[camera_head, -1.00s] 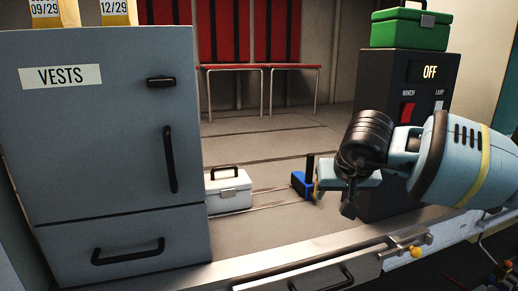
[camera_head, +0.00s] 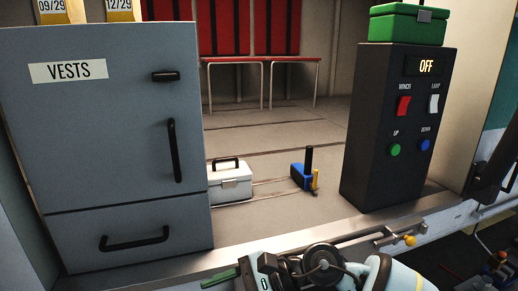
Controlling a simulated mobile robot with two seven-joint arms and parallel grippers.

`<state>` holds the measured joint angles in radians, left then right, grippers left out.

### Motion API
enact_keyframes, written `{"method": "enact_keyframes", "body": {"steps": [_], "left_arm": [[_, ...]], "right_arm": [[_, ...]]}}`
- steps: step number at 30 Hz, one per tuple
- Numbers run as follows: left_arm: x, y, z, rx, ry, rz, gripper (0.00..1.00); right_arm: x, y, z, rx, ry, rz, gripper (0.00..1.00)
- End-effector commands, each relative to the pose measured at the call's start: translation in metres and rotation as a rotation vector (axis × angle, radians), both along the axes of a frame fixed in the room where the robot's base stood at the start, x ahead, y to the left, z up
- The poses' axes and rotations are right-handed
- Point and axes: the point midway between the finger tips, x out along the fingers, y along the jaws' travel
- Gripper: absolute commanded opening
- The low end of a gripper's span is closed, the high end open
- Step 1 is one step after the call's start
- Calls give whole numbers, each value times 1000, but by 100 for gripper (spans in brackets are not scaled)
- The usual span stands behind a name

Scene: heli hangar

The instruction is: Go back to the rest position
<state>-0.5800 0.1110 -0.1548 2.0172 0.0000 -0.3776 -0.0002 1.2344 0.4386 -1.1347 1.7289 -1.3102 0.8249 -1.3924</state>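My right arm crosses the bottom of the head view, with its black and light-blue wrist low in the picture. My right gripper (camera_head: 245,277) is at the lower edge, partly cut off, in front of the metal ledge. Its fingers do not show clearly, so I cannot tell whether it is open or shut. A thin green piece juts out to the left beside it. I see nothing held. My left gripper is not in view.
A grey VESTS cabinet (camera_head: 110,150) stands left. A white case (camera_head: 230,184) and a blue tool (camera_head: 301,178) with a black handle rest on the floor beyond the ledge. A black control box (camera_head: 396,130) reading OFF stands right, with a green case (camera_head: 408,24) on top.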

Motion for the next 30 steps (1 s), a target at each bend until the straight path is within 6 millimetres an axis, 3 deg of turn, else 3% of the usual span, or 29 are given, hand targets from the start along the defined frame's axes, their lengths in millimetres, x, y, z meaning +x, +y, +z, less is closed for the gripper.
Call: {"method": "enact_keyframes", "body": {"steps": [3,8,11,16,20,24,30], "left_arm": [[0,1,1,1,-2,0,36],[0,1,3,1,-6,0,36],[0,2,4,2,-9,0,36],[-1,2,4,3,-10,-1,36],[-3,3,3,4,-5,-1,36],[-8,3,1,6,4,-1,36],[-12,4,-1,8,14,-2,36]], "right_arm": [[-18,13,5,176,296,-88,55],[-23,14,12,396,710,-213,55],[-20,6,10,528,976,-291,55],[-10,-20,-8,747,1433,-426,55],[-3,-49,-38,920,1780,-527,55],[-5,-87,-85,1120,2147,-637,55],[-36,-146,-168,1452,2636,-785,55]]}}
